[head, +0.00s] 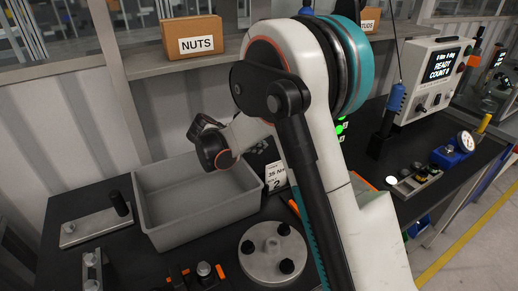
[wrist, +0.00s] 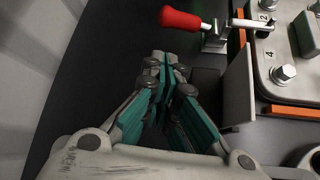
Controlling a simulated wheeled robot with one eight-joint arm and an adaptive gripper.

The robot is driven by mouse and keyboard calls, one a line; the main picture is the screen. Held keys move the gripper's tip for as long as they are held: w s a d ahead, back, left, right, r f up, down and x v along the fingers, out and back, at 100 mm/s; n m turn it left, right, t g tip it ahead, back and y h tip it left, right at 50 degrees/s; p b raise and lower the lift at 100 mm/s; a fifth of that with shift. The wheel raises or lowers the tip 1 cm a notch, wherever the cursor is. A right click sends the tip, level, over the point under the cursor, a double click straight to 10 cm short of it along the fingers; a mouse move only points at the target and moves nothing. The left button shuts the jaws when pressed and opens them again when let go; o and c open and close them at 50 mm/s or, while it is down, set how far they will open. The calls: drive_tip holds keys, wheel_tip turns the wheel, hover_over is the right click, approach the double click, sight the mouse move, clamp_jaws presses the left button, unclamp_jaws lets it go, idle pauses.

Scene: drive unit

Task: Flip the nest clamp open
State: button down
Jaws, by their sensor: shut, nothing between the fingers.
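In the wrist view the nest clamp has a red handle (wrist: 187,20) that lies roughly flat and points left. Its metal body (wrist: 215,40) stands beside the nest, and a metal bar reaches right from it over the edge of the nest plate (wrist: 290,75). My gripper (wrist: 166,62) is shut and empty. In the head view my arm hides the clamp and nest, and the fingers cannot be made out there.
A grey bin (head: 190,205) stands on the dark bench, left of my arm. A round metal plate with black knobs (head: 272,252) lies in front. Numbered bolts (wrist: 283,73) and an upright grey plate (wrist: 238,88) are close to my gripper's right. Dark bench left of the fingers is clear.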

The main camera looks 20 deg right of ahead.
drive_tip(key=b+x, duration=0.4)
drive_tip(key=x, duration=1.2)
drive_tip(key=shift+d+f, duration=0.15)
drive_tip(key=shift+r+m+t, duration=0.3)
drive_tip(key=shift+r, duration=0.1)
drive_tip(key=shift+s+r+t, duration=0.1)
drive_tip(key=shift+r+t, duration=0.2)
drive_tip(key=shift+r, duration=0.1)
drive_tip(key=r+m+t, duration=0.1)
drive_tip(key=s+r+t, duration=0.1)
drive_tip(key=shift+d+r+m, duration=0.1)
drive_tip(key=shift+r+m, duration=0.3)
drive_tip(key=s+d+r+p, duration=0.1)
drive_tip(key=s+r+p, duration=0.1)
drive_tip(key=s+r, duration=0.3)
drive_tip(key=shift+s, duration=0.6)
drive_tip(key=shift+s+d+r, duration=0.1)
drive_tip(key=shift+s+d, duration=0.1)
drive_tip(key=shift+a, duration=0.1)
